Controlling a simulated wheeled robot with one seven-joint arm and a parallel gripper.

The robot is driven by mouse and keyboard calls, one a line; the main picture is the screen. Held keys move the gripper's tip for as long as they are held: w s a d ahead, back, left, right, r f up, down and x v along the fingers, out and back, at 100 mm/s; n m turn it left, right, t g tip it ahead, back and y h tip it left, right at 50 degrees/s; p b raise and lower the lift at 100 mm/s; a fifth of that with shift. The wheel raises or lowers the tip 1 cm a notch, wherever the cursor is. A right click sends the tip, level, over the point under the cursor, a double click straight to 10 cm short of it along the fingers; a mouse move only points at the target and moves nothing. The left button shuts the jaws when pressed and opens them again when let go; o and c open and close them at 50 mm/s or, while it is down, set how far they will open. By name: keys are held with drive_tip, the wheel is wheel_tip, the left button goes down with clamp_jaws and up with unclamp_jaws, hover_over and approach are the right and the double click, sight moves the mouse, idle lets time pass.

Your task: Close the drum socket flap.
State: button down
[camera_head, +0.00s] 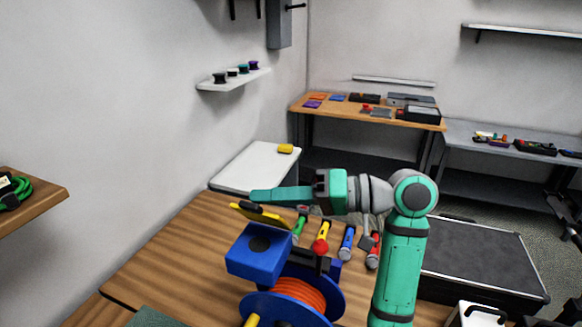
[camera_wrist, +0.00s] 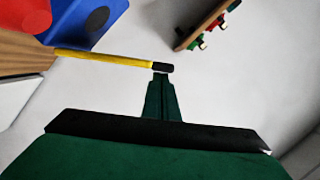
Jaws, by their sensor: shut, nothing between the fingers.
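The cable drum (camera_head: 328,292) stands on the wooden table, with blue flanges and orange cable. Its blue socket box (camera_head: 250,264) has a dark round socket on its face. The yellow flap (camera_head: 270,218) with a black end stands open, raised and tilted above the box. In the wrist view the flap (camera_wrist: 105,58) shows nearly edge-on, beside the blue box (camera_wrist: 85,25). My gripper (camera_head: 255,195) is shut and empty, pointing left just above the flap. In the wrist view its fingertips (camera_wrist: 160,76) are close to the flap's black end; I cannot tell whether they touch.
Several flashlights, including a blue one (camera_head: 347,240), lie on the table behind the drum. A wall shelf (camera_head: 235,80) with small spools is at the back left. A white table (camera_head: 255,170) with a yellow object stands behind. A black case (camera_head: 480,260) is at right.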

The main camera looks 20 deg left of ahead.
drive_tip(key=shift+s+d+f+n+t+h, duration=0.15)
drive_tip(key=shift+s+f+n+t, duration=0.35)
drive_tip(key=shift+s+f+n, duration=1)
drive_tip(key=shift+s+f+n+t+h, duration=0.1)
drive_tip(key=shift+s+f+n+t, duration=0.4)
drive_tip(key=shift+s+f+n, duration=0.95)
drive_tip(key=shift+s+d+f+n+t+h, duration=0.15)
drive_tip(key=shift+s+f+n+t, duration=0.55)
drive_tip(key=shift+f, duration=1.3)
drive_tip(key=shift+s+a+f, duration=0.1)
drive_tip(key=shift+s, duration=0.2)
drive_tip(key=d+r, duration=0.6)
drive_tip(key=d, duration=0.3)
drive_tip(key=shift+w+d+r, duration=0.25)
drive_tip(key=shift+d+r, duration=0.1)
drive_tip(key=shift+d, duration=0.05)
drive_tip(key=shift+w, duration=0.1)
